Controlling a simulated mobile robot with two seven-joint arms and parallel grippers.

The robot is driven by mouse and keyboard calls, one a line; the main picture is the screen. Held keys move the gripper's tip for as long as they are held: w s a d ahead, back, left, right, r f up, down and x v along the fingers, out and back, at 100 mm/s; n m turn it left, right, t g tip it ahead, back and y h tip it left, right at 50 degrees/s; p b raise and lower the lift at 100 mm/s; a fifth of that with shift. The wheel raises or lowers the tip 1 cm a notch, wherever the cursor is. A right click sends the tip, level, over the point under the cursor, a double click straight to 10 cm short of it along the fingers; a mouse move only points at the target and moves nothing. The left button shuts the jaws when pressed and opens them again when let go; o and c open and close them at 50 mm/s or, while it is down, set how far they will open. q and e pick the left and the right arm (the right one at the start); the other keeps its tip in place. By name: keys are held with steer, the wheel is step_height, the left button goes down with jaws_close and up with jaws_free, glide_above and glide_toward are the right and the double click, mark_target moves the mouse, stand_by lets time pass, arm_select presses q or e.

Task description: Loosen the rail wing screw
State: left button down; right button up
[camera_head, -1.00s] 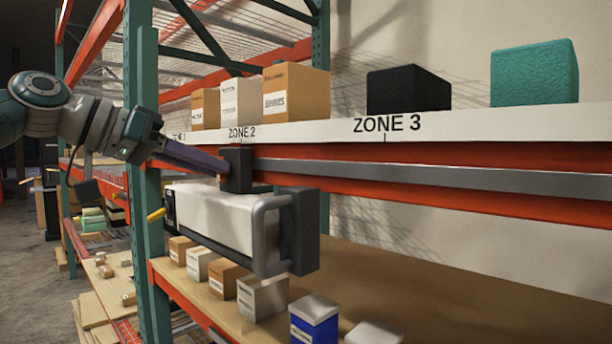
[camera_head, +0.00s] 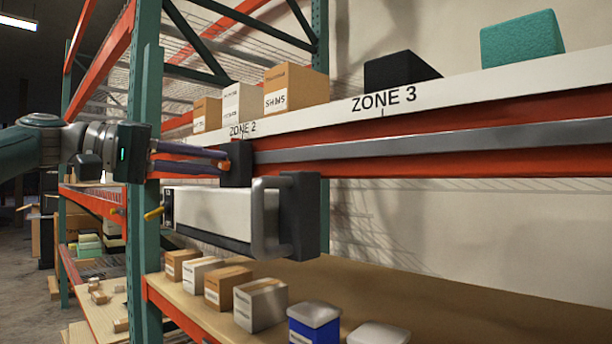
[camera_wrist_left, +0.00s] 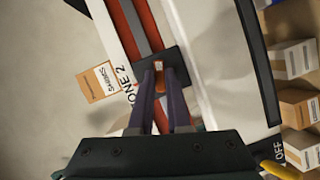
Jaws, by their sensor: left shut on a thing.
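The rail clamp is a black block (camera_head: 237,163) on the grey rail, with a white box-shaped console (camera_head: 212,215) hanging below it. My left gripper (camera_head: 222,162) reaches in from the left, its long purple-grey fingers ending at the block. In the left wrist view the fingertips (camera_wrist_left: 162,72) close around a small orange piece, apparently the wing screw (camera_wrist_left: 160,68), in front of the black block (camera_wrist_left: 182,62). My right gripper is in neither view.
The grey rail (camera_head: 440,137) runs along the orange shelf beam. A green upright (camera_head: 146,190) stands close to my left wrist. A grey handle (camera_head: 263,215) sticks out from the console. Small boxes (camera_head: 260,303) line the lower shelf. A yellow-tipped lever (camera_head: 153,214) sits left of the console.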

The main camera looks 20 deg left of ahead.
arm_select(q)
steer(key=shift+w+f+n+t+h+b, duration=0.1)
steer(key=shift+f+n+t+h+b, duration=0.15)
steer(key=shift+n+b, duration=0.35)
steer(key=shift+n+t+h+b, duration=0.15)
steer(key=shift+n+h+b, duration=0.25)
steer(key=shift+n, duration=0.4)
steer(key=c, duration=0.9)
jaws_free()
steer(key=shift+r, duration=0.1)
steer(key=shift+o, duration=0.2)
steer(key=b+v, duration=0.6)
steer(key=v, duration=0.4)
steer(key=shift+b, duration=0.4)
